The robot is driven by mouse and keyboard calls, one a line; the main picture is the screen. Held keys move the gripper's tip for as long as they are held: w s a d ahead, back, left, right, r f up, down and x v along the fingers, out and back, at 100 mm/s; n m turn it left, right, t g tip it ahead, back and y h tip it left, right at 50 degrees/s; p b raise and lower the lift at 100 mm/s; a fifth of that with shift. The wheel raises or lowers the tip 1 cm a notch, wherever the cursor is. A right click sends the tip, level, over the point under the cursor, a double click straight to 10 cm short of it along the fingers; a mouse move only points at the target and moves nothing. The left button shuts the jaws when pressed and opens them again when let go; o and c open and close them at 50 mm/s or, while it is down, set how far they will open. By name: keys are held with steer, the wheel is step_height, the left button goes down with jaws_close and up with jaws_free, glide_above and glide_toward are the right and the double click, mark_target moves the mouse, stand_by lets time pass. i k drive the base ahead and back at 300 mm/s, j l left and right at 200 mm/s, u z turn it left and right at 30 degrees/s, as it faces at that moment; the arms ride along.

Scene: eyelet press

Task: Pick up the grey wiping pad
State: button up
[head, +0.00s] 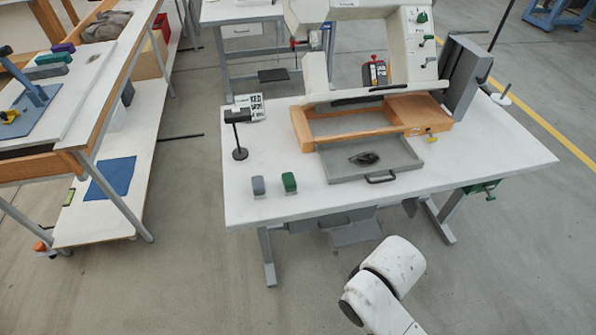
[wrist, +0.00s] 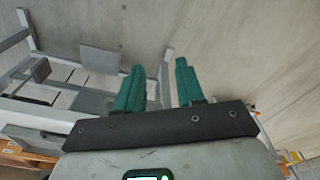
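A small blue-grey pad (head: 258,186) stands on the white table near its front left edge. A green pad (head: 289,182) stands just to its right, a small gap apart. Another grey pad (head: 46,72) lies on the left bench, with a green one (head: 55,57) and a purple one (head: 62,47) behind it. My gripper (wrist: 158,68) shows only in the wrist view; its two green fingers are apart with nothing between them. The pads are not recognisable in the wrist view. My gripper is outside the head view, where only a white part of my arm shows.
On the white table (head: 445,180) are a black stand (head: 240,140), a grey drawer tray (head: 340,172) holding a dark object, a wooden frame (head: 300,125) and the large press (head: 318,75). Bare floor separates the table from the left bench. Table legs show in the wrist view.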

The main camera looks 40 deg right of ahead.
mark_target(258, 183)
steer(key=i+l, duration=0.2)
steer(key=l, duration=0.15)
steer(key=i+l+u, duration=0.1)
steer(key=i+l, duration=0.35)
steer(key=l, duration=0.2)
